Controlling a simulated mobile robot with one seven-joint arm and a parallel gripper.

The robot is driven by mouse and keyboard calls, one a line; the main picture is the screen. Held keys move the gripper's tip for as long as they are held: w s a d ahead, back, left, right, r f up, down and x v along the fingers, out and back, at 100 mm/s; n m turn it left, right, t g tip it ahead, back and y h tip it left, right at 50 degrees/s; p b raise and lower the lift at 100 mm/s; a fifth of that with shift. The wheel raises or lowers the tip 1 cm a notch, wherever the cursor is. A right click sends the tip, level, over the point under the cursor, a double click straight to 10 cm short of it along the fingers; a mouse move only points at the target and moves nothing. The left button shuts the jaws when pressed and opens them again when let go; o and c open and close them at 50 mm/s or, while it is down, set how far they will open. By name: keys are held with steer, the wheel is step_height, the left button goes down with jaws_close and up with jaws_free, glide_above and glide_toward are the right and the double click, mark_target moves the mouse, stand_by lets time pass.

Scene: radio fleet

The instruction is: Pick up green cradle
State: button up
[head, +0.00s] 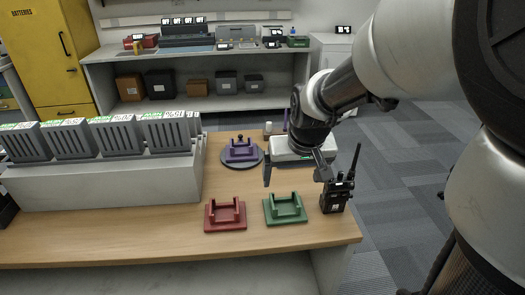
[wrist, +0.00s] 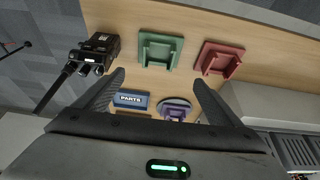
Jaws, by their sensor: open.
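The green cradle (head: 285,208) sits flat on the wooden table near its front right, between a red cradle (head: 225,213) and a black radio (head: 335,194). In the wrist view the green cradle (wrist: 160,50) lies beyond the fingertips, near the top middle. My gripper (head: 296,174) is open and empty, above the table and behind the green cradle in the head view. Its two fingers (wrist: 157,82) point toward the cradle in the wrist view, with nothing between them touching.
A purple cradle (head: 241,151) stands on a round dark base behind. A box labelled PARTS (wrist: 131,100) lies below my gripper. A grey charger bank (head: 100,180) fills the table's left. The radio's antenna stands upright close by on the right.

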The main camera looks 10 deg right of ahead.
steer(key=b, duration=0.3)
glide_toward(283, 204)
steer(key=b+x, duration=0.2)
steer(key=x, duration=0.3)
steer(key=shift+f, duration=0.4)
steer(key=c, duration=1.9)
steer(key=shift+w+r, duration=0.15)
steer(key=shift+c, duration=1.3)
